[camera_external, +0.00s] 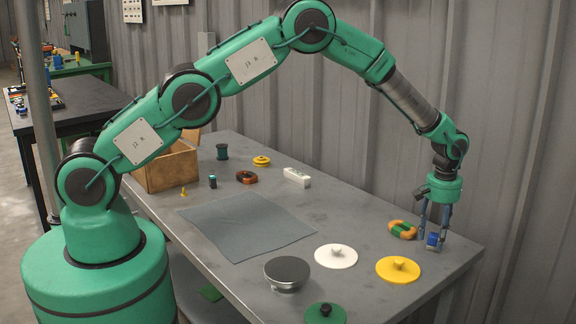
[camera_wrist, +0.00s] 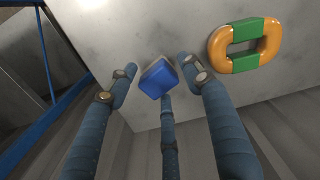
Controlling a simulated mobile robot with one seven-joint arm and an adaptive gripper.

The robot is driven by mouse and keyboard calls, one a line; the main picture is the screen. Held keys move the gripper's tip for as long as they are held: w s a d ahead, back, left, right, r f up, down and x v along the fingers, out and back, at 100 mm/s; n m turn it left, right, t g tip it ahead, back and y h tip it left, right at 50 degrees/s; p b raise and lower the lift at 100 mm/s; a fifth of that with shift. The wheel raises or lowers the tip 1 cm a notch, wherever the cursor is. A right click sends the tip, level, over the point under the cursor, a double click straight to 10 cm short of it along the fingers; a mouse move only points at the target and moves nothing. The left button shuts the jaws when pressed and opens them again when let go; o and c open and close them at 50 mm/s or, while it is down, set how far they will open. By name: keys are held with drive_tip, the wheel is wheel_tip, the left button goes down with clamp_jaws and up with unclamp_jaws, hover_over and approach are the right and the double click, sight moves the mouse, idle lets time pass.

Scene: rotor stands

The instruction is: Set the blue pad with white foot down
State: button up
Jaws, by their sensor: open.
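The blue pad with white foot (camera_external: 432,240) is at the right end of the grey table, low at the tabletop; it appears to stand on it. In the wrist view the blue pad (camera_wrist: 158,79) sits tilted in the picture between my fingertips, with a thin pale edge showing; most of its white foot is hidden. My gripper (camera_external: 434,235) points down over the pad with its fingers spread around it. In the wrist view the fingers show gaps to the pad at left and right; the far finger ends close to it, and I cannot tell whether it touches.
An orange and green ring (camera_external: 402,229) lies just left of my gripper. A yellow knobbed disc (camera_external: 398,270), a white knobbed disc (camera_external: 336,257) and a dark-topped round stand (camera_external: 287,271) are nearer the front. A grey mat (camera_external: 247,226) lies mid-table. The table's right edge is close.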

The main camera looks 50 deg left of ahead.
drive_tip(key=shift+r, duration=0.15)
wheel_tip(320, 180, up, 12)
drive_tip(key=p, duration=0.3)
idle(0.7)
wheel_tip(320, 180, up, 18)
drive_tip(key=m+t, duration=0.1)
hover_over(436, 235)
drive_tip(key=s+a, duration=0.6)
drive_tip(key=a, duration=0.4)
drive_tip(key=s+a+r+m+t, duration=0.1)
drive_tip(key=s+a+r+t, duration=0.1)
drive_tip(key=s+a+r, duration=1)
drive_tip(key=s+a+r+m+t, duration=0.1)
drive_tip(key=s+a+r, duration=0.3)
drive_tip(key=s, duration=0.5)
drive_tip(key=s+a+r, duration=0.3)
drive_tip(key=s+a, duration=0.1)
drive_tip(key=s, duration=0.6)
drive_tip(key=s+a+f, duration=0.1)
drive_tip(key=s+a, duration=0.1)
drive_tip(key=s, duration=0.5)
drive_tip(key=s+a+f+m+t, duration=0.1)
drive_tip(key=s+a+f, duration=0.1)
drive_tip(key=s, duration=0.6)
drive_tip(key=shift+s+m+t, duration=0.15)
drive_tip(key=shift+m+t, duration=0.15)
